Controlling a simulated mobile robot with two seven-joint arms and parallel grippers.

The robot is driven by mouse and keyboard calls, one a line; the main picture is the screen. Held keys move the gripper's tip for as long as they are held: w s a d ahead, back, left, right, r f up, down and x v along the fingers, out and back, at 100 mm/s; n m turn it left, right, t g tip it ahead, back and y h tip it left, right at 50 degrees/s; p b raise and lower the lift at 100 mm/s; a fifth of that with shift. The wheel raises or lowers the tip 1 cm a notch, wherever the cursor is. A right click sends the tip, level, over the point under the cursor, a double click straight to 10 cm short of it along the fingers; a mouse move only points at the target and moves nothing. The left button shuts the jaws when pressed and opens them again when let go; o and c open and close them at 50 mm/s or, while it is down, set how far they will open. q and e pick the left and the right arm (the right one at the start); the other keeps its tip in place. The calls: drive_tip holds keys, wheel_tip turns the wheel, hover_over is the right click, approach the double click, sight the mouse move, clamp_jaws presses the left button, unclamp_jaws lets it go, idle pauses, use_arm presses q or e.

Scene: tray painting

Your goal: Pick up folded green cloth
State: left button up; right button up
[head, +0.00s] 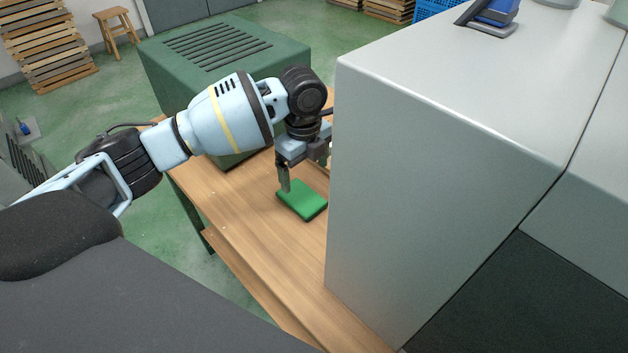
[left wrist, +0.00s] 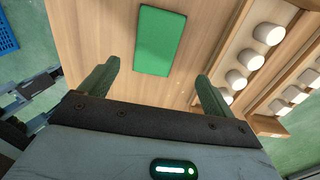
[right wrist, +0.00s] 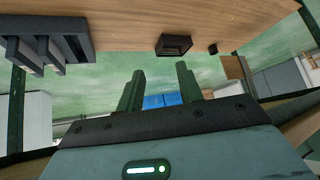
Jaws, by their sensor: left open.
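The folded green cloth (head: 303,203) lies flat on the wooden table in the head view, a small rectangular pad. It also shows in the left wrist view (left wrist: 160,41), ahead of the fingers and roughly between their lines. My left gripper (head: 300,182) points down close above the cloth's far left edge. In the left wrist view its fingers (left wrist: 158,82) are spread wide with nothing between them. My right gripper (right wrist: 158,88) shows only in the right wrist view; its two fingers stand apart with nothing seen between them.
A wooden rack with several white cylinders (left wrist: 251,60) stands beside the cloth in the left wrist view. A large grey cabinet (head: 430,170) blocks the table's right side in the head view. A green slatted box (head: 225,60) stands behind. The table (head: 235,205) is bare left of the cloth.

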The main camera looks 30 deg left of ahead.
sight(301, 196)
use_arm(q)
drive_tip(key=shift+r, duration=0.1)
drive_tip(key=shift+s, duration=0.2)
drive_tip(key=shift+s+a+f, duration=0.1)
drive_tip(key=shift+f, duration=1.35)
drive_tip(key=f, duration=0.4)
drive_tip(key=shift+a+f, duration=0.1)
drive_tip(key=shift+a, duration=0.3)
drive_tip(key=shift+f, duration=0.35)
use_arm(e)
drive_tip(key=shift+s+f, duration=0.35)
drive_tip(key=shift+s, duration=0.3)
